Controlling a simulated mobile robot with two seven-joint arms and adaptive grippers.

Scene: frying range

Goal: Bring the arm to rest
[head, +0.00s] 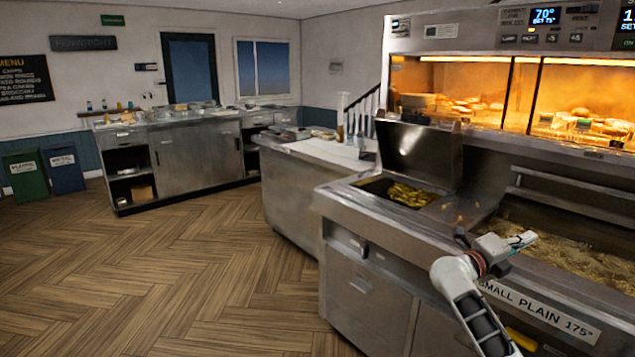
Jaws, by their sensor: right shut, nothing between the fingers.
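My right arm comes in from the bottom right of the head view. Its gripper (522,240) is shut and empty. It shows in front of the frying range, near the front rim by the "SMALL PLAIN 175°" label (535,310). I cannot tell whether it touches the range. My left gripper is not in view.
The frying range (350,205) fills the right side, with an oil-filled pan (575,255) close to my right gripper. A raised lid (420,152) stands behind a smaller well (405,193). A lit food cabinet (480,58) is above. The wooden floor (190,260) is clear.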

